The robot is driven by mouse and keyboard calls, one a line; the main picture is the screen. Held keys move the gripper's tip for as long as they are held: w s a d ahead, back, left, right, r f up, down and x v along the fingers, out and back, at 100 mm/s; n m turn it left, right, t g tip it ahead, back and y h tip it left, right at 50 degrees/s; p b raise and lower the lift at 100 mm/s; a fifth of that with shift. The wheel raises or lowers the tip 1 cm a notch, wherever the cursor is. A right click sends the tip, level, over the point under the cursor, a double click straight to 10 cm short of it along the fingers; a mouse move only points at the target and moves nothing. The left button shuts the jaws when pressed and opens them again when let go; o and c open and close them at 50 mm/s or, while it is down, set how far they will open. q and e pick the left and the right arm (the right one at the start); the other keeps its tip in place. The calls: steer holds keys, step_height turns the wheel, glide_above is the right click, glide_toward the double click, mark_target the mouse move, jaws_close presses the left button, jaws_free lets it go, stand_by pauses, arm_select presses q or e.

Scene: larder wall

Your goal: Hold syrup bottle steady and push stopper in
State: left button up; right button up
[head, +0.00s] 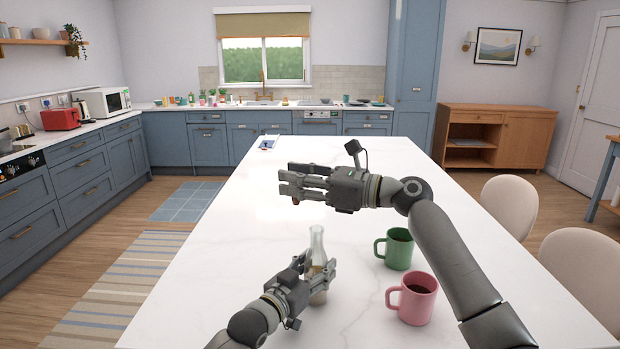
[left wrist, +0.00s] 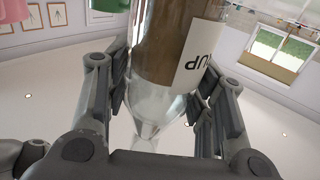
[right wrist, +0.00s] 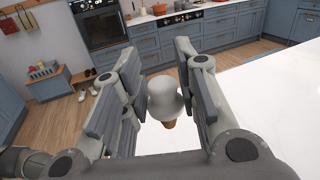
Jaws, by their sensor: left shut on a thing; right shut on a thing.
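The syrup bottle (head: 317,240) is clear glass with brown syrup and a white label. It stands upright on the white worktop, its neck open. My left gripper (head: 322,272) is shut around the bottle's body. In the left wrist view the bottle (left wrist: 170,45) sits between the pads, its label upside down. My right gripper (head: 285,186) is shut on the stopper, higher than the bottle and left of its mouth in the head view. In the right wrist view the stopper (right wrist: 163,92) has a pale round knob and a brown cork end. The fingers hide most of it in the head view.
A green mug (head: 396,250) and a pink mug (head: 414,298), both with dark contents, stand right of the bottle. A small flat item (head: 268,143) lies at the island's far end. The worktop left of the bottle is clear. Pale chairs (head: 510,205) line the right side.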

steer(key=shift+s+a+f+m+t+h, duration=0.15)
steer(key=shift+m+t+h, duration=0.2)
steer(key=shift+t, duration=0.25)
steer(key=shift+m+t, duration=0.4)
steer(key=shift+m, duration=0.05)
steer(key=shift+w+d+m+t+h, duration=0.25)
steer(key=shift+d+m+t+h, duration=0.15)
steer(key=shift+d+t+h, duration=0.1)
steer(key=shift+w+d+r+m+t+h, duration=0.1)
steer(key=shift+w+d+m+t+h, duration=0.1)
steer(key=shift+d+m+t+h, duration=0.3)
steer(key=shift+w+d+r+m+t+h, duration=0.15)
steer(key=shift+d+m+t+h, duration=0.15)
steer(key=shift+d+t, duration=0.35)
steer(key=shift+w+d+r+m+t+h, duration=0.1)
steer(key=shift+w+d+m+t+h, duration=0.1)
steer(key=shift+d+m+t+h, duration=0.3)
steer(key=shift+d+y, duration=0.1)
steer(key=shift+y, duration=0.15)
steer(key=shift+f, duration=2.9)
steer(key=shift+f, duration=1.7)
steer(key=o, duration=0.9)
steer(key=shift+c, duration=0.2)
